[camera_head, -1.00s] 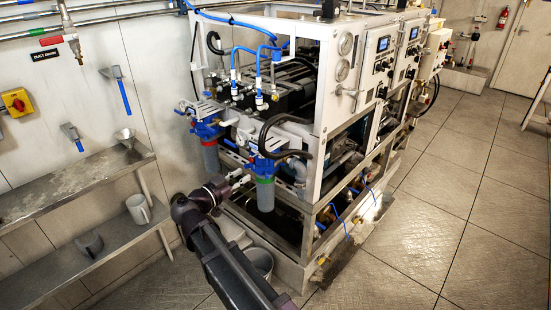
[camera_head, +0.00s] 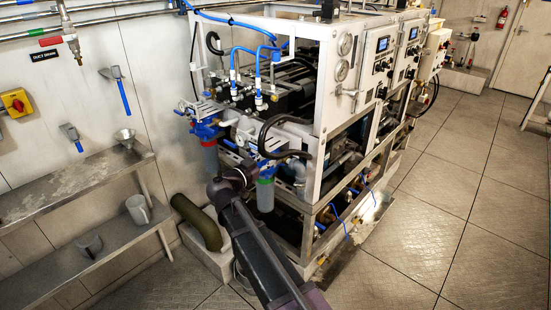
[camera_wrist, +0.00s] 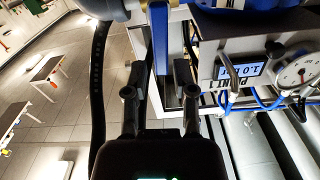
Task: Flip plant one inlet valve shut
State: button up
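The watermaker plant is a white-framed rack (camera_head: 325,130) in the head view, with two blue-topped filter housings, one at the left (camera_head: 208,152) and one nearer (camera_head: 265,192). My arm reaches up to the nearer housing, and my gripper is hidden there. In the wrist view my gripper (camera_wrist: 160,78) has its two fingers apart. A long blue bar (camera_wrist: 159,40), like a lever, shows between and beyond the fingertips; I cannot tell whether they touch it or whether it is the inlet valve handle. A display (camera_wrist: 240,70) reading about 1.0 and a round gauge (camera_wrist: 296,72) are at the right.
Steel shelves (camera_head: 75,185) with a grey mug (camera_head: 138,208) and a funnel (camera_head: 125,136) line the left wall. An olive cylinder (camera_head: 196,222) lies beside the rack's base. A dark hose (camera_wrist: 98,85) runs left of my gripper. The tiled floor at right is clear.

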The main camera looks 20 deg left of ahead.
jog(key=shift+x, duration=1.35)
grip_shut()
jog(key=shift+a+n, duration=0.25)
jog(key=shift+n, duration=0.45)
grip_release()
